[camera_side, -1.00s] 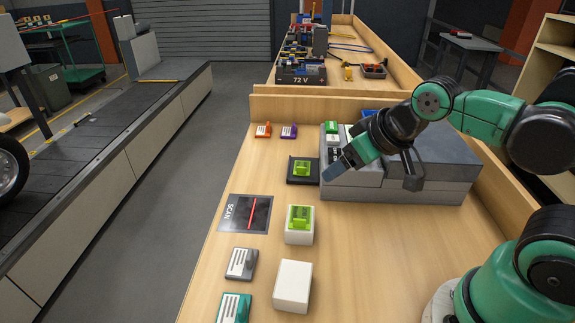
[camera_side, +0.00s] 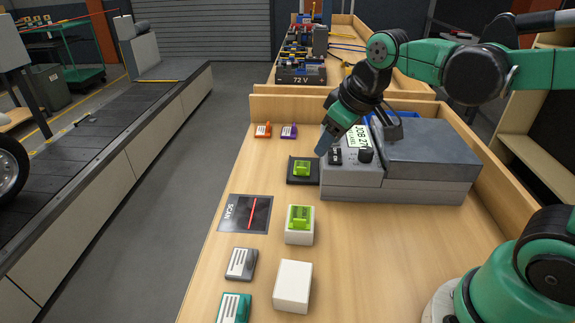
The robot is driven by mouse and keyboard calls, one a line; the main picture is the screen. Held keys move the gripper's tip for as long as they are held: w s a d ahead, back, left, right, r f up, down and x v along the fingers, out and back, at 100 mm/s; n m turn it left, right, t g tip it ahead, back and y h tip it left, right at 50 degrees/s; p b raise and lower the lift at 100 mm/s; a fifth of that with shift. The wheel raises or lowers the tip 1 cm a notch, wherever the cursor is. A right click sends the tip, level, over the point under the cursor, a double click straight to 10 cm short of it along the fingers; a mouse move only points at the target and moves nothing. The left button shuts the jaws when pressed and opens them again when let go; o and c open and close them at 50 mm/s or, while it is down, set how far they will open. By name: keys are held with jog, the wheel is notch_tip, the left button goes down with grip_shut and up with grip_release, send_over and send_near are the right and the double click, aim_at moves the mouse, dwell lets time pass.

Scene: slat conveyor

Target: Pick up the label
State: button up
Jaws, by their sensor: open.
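A lime-green tag, which may be the label, sits on a small black pad (camera_side: 291,179) at the left end of the grey printer-like machine (camera_side: 350,180). This green tag (camera_side: 302,168) has a raised tab. A similar lime-green tag (camera_side: 300,216) rests on a white block (camera_side: 299,238) nearer the front. My gripper (camera_side: 322,149) is open, tilted down to the left, at the machine's front left corner, up and right of the tag on the black pad. It looks empty and apart from the tag. The fingertips are small, and their exact height is unclear.
The machine's screen (camera_side: 358,136) shows job text, with a dark knob (camera_side: 366,155) below it. Orange (camera_side: 263,130) and purple (camera_side: 289,131) tags lie behind. A scan mat (camera_side: 244,213), grey tag (camera_side: 241,263), teal tag (camera_side: 233,308) and bare white block (camera_side: 292,286) are in front.

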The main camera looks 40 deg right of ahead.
jog(key=w+d+f+n+g, duration=0.2)
jog(key=w+n, duration=0.1)
jog(key=w, duration=0.3)
jog(key=n+g, duration=0.3)
send_over(301, 168)
notch_tip(301, 168, down, 6)
jog(key=shift+r, duration=0.1)
jog(key=shift+d+f, duration=0.15)
jog(key=shift+f, duration=0.6)
notch_tip(301, 168, down, 5)
jog(key=shift+r, duration=0.1)
grip_shut()
